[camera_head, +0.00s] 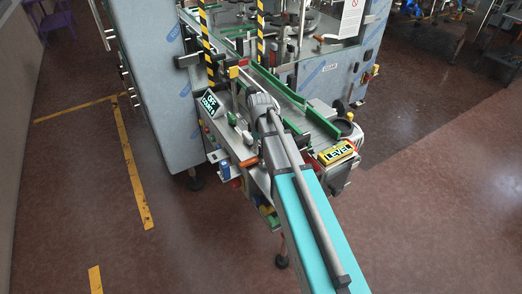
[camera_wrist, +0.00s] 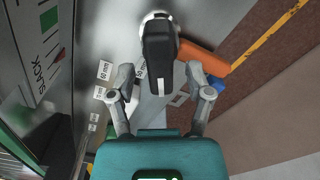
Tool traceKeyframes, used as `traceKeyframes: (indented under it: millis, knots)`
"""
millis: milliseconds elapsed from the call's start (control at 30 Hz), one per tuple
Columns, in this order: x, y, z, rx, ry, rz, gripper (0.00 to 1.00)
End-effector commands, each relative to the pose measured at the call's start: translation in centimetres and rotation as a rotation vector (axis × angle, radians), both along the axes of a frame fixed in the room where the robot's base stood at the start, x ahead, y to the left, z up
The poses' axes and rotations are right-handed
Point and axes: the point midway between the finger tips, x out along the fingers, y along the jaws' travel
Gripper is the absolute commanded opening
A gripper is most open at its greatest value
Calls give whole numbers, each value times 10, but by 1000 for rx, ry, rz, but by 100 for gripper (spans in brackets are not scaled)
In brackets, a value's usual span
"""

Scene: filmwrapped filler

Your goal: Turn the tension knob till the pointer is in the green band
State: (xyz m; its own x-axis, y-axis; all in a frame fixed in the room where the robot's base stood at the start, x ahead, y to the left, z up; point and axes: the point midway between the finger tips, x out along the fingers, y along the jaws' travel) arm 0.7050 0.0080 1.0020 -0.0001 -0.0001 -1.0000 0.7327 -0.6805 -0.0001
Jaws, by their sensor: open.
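The black tension knob (camera_wrist: 160,45), a bar-shaped handle on a round pale base, stands upright in the wrist view. Its lower end lies between the fingers of my gripper (camera_wrist: 160,76). The gripper is open, with visible gaps on both sides of the knob. I cannot make out for certain where the pointer stands. In the head view my arm covers the knob, and the gripper cannot be made out.
An orange block (camera_wrist: 205,58) lies right of the knob, close to the right finger. Small labels sit left of the knob. In the head view the filler machine (camera_head: 160,70) stands behind, with a yellow LEVEL box (camera_head: 337,153) at right. Floor with yellow tape (camera_head: 132,170) is clear at left.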

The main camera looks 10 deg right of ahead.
Motion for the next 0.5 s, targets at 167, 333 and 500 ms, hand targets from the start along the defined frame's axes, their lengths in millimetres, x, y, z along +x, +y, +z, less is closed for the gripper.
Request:
traceKeyframes:
  millis: [167, 333, 500]
  knots:
    - [0, 0, -6, 0, 0, 0, 66]
    - [0, 0, -6, 0, 0, -1, 66]
    - [0, -1, -5, 0, 0, -1, 66]
